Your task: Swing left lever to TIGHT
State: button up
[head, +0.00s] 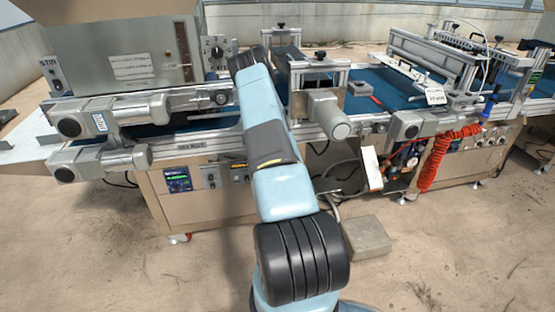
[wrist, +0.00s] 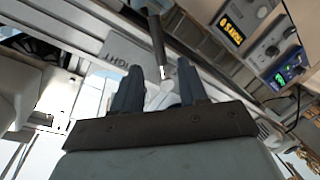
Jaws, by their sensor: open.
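In the wrist view a lever (wrist: 157,38) with a dark bar hangs down from a pale mount at the top edge. Its lower end reaches between the fingertips of my gripper (wrist: 160,70). The two dark fingers are apart, one on each side of it, and I cannot tell whether either touches it. A pale piece shows between the fingers below the dark bar. A label (wrist: 124,57) on the pale rail left of the lever reads upside down, apparently TIGHT. In the head view my arm hides the lever and my gripper.
The tray seeder's cabinet (head: 205,205) fills the middle, with grey motors (head: 100,115) jutting out at left and another motor (head: 328,112) right of my arm. A red coiled hose (head: 437,158) hangs at right. A grey block (head: 367,237) lies on the sandy floor. A lit counter display (wrist: 232,28) is in the wrist view.

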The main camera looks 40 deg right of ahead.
jog(key=shift+v, duration=1.6)
jog(key=shift+w+f, duration=0.15)
jog(key=shift+f, duration=0.1)
jog(key=shift+c, duration=1.3)
jog(key=w+f+n+h, duration=0.1)
jog(key=w+f+n, duration=0.1)
jog(key=w+f+n+h, duration=0.1)
jog(key=f+n+h, duration=0.1)
jog(key=w+f+n+g+h, duration=0.1)
jog(key=w+f+n+h, duration=0.1)
jog(key=f, duration=0.1)
jog(key=shift+w+a, duration=0.35)
grip_shut()
jog(key=a+f+n+g+h, duration=0.1)
jog(key=a+f+n+h, duration=0.3)
jog(key=a+h, duration=0.35)
jog(key=s+r+x, duration=0.1)
jog(key=x, duration=1.2)
jog(key=shift+s+d+r, duration=0.2)
jog(key=shift+d+r, duration=0.1)
